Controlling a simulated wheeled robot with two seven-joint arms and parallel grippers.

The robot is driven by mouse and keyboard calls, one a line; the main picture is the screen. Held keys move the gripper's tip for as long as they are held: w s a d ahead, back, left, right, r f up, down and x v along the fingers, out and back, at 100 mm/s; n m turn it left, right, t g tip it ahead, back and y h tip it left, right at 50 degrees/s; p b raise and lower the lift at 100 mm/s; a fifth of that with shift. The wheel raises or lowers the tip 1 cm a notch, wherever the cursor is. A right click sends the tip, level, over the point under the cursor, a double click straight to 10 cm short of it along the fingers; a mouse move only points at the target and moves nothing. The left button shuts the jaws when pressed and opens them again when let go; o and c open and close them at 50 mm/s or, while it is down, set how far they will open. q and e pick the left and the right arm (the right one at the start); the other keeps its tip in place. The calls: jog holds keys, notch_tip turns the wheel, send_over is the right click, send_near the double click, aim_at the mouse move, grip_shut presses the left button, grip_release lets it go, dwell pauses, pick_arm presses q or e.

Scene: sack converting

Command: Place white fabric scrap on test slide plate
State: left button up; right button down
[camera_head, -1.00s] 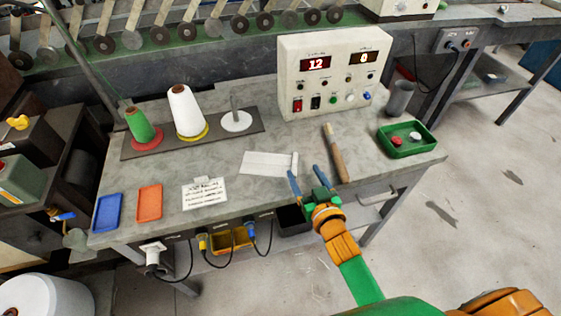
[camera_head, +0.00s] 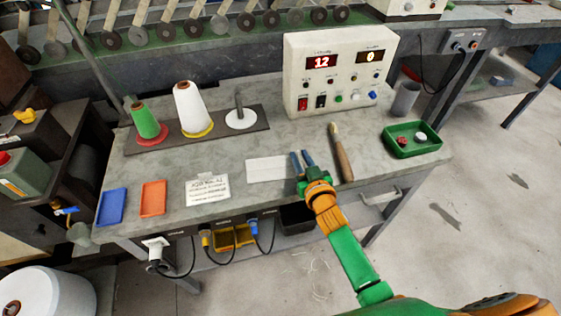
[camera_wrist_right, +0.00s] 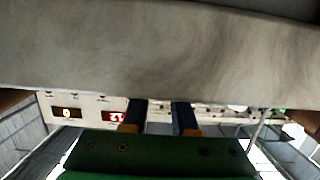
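A flat white plate (camera_head: 267,169), which looks like the test slide plate, lies at the middle of the table's front part. My right gripper (camera_head: 302,156) is at the plate's right end, fingers pointing away from me. A gap shows between its two blue fingers; nothing is seen held there. In the right wrist view its fingers (camera_wrist_right: 160,116) stand apart, beside a broad grey surface. A small white lump (camera_head: 421,136) lies in the green tray (camera_head: 400,152); I cannot tell whether it is the fabric scrap. My left gripper is out of view.
A wooden-handled tool (camera_head: 342,155) lies just right of the gripper. A control box (camera_head: 338,75) stands behind. A written card (camera_head: 207,189), orange tray (camera_head: 153,197) and blue tray (camera_head: 112,206) are to the left. Thread cones (camera_head: 190,108) stand at the back left.

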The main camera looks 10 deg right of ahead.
jog(key=shift+f, duration=0.15)
notch_tip(320, 180, up, 10)
jog(key=p, duration=0.3)
jog(key=shift+h, duration=0.3)
jog(key=d, duration=0.1)
jog(key=s+d+f, duration=0.1)
jog(key=d+f, duration=0.1)
jog(key=shift+s+d+f, duration=0.25)
jog(key=shift+s+d, duration=0.1)
jog(key=s, duration=0.1)
jog(key=s+y, duration=0.1)
jog(key=s+d, duration=0.1)
jog(key=shift+f+n+y, duration=0.25)
jog(key=shift+n+y, duration=0.05)
jog(key=shift+n, duration=0.1)
jog(key=s+a+r+n+g+y, duration=0.2)
jog(key=s+r+n+g+y, duration=0.1)
jog(key=s, duration=0.4)
jog(key=s+a+r+n+g+y, duration=0.3)
jog(key=s+r+n+y, duration=0.3)
jog(key=s+r+y, duration=0.1)
jog(key=shift+s+r+n+g+y, duration=0.3)
jog(key=shift+s+r+g+y, duration=0.1)
jog(key=shift+s+y, duration=0.25)
